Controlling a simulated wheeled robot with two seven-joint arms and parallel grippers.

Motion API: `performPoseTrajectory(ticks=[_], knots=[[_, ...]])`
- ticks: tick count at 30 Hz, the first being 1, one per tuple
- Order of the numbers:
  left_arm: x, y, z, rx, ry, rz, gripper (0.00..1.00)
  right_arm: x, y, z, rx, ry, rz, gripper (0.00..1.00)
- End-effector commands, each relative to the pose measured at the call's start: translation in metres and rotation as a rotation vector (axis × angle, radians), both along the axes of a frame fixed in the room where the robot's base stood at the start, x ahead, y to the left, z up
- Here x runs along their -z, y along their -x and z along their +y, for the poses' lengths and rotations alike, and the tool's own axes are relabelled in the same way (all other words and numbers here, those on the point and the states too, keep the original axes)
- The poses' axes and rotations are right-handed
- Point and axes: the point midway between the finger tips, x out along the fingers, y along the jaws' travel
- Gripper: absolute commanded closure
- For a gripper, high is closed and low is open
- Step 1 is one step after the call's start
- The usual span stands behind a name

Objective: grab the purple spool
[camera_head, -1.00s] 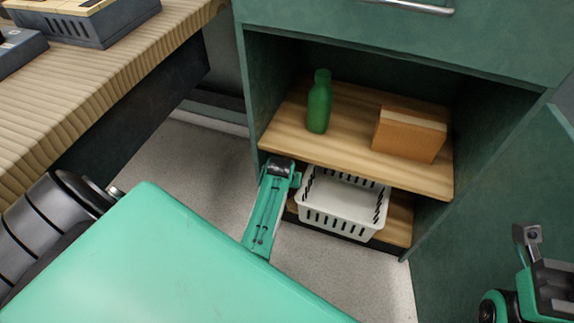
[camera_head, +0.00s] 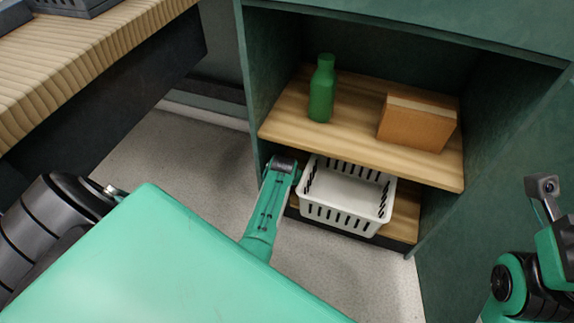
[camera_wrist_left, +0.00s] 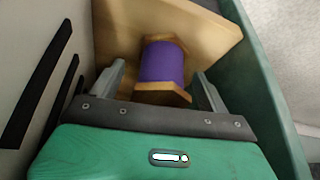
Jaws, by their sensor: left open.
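The purple spool (camera_wrist_left: 162,62), with pale wooden ends, shows in the left wrist view on a wooden shelf. It stands between and just ahead of the two grey fingers of my open left gripper (camera_wrist_left: 161,72). I cannot tell if the fingers touch it. In the head view, my left forearm reaches to the cabinet's lower level, left of the white basket; its fingers and the spool are hidden there. My right arm shows at the right edge, but its fingers are not visible.
The white slotted basket (camera_head: 346,205) sits on the lower shelf (camera_head: 405,216), close beside my left gripper. The upper shelf (camera_head: 350,137) overhangs it, holding a green bottle (camera_head: 322,88) and a brown box (camera_head: 416,122). A wooden table (camera_head: 90,55) is at left.

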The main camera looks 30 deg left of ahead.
Motion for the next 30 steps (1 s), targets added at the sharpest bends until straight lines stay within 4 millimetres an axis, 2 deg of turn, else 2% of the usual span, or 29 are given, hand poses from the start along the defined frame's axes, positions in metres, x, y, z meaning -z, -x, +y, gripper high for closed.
performPoseTrajectory(ticks=[6,13,30], knots=[[-0.0004,0.0000,0.0001,0.000,0.000,0.000,0.24,-0.0006,0.0001,0.0001,0.000,0.000,0.000,0.70],[-0.0003,0.0002,0.0000,0.000,0.000,0.000,0.69,-0.0004,0.0001,0.0000,0.000,-0.001,0.000,0.70],[-0.0062,0.0005,0.0007,0.000,0.000,0.001,0.70,-0.0048,0.0007,-0.0044,0.011,-0.009,-0.003,0.70]])
